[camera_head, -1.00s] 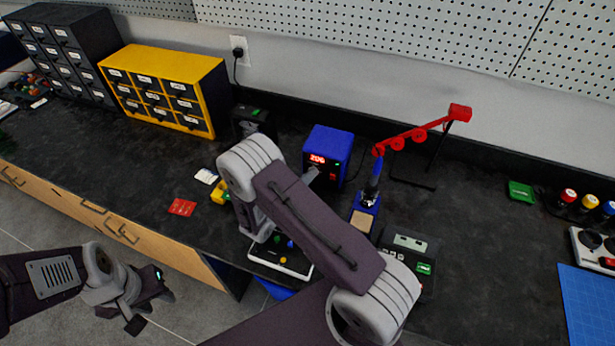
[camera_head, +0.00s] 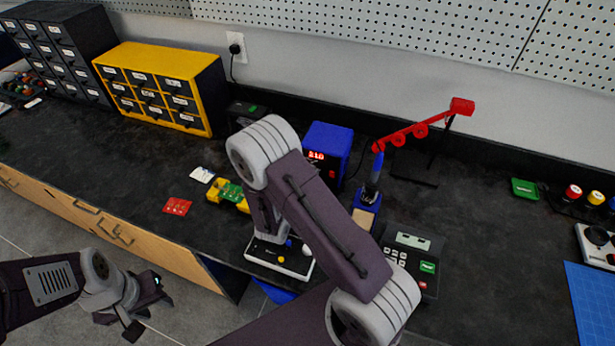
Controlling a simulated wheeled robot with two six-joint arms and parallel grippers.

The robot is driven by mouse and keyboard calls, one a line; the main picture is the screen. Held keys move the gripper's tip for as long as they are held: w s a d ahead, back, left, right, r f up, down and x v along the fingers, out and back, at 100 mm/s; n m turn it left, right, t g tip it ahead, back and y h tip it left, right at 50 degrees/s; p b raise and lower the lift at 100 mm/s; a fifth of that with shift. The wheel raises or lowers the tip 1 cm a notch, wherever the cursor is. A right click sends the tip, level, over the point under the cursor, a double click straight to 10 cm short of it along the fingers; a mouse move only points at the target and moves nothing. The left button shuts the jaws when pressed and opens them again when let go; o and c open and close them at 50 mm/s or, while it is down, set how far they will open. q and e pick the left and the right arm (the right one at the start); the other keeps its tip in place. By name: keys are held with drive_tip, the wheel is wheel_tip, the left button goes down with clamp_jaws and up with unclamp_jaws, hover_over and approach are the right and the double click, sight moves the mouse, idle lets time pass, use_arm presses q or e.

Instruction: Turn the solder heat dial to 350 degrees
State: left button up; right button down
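The blue solder station (camera_head: 329,142) stands on the black bench right of centre. Its red lit display (camera_head: 316,155) is small and blurred; it looks like 310. The heat dial cannot be made out; my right arm covers the lower front of the station. My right gripper is hidden behind that arm, so its contact with the dial cannot be seen. My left gripper (camera_head: 138,302) hangs over the floor in front of the bench, far from the station, with no object seen in it. Its finger opening is unclear.
A soldering iron in its stand (camera_head: 371,192) and a red jointed arm (camera_head: 420,131) stand just right of the station. A dark keypad device (camera_head: 411,243) is in front. A yellow drawer cabinet (camera_head: 148,58) stands left. Bare bench lies right of the keypad device.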

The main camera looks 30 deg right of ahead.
idle(0.3)
drive_tip(key=c, duration=1.1)
unclamp_jaws()
drive_tip(key=shift+c, duration=0.2)
drive_tip(key=v, duration=0.9)
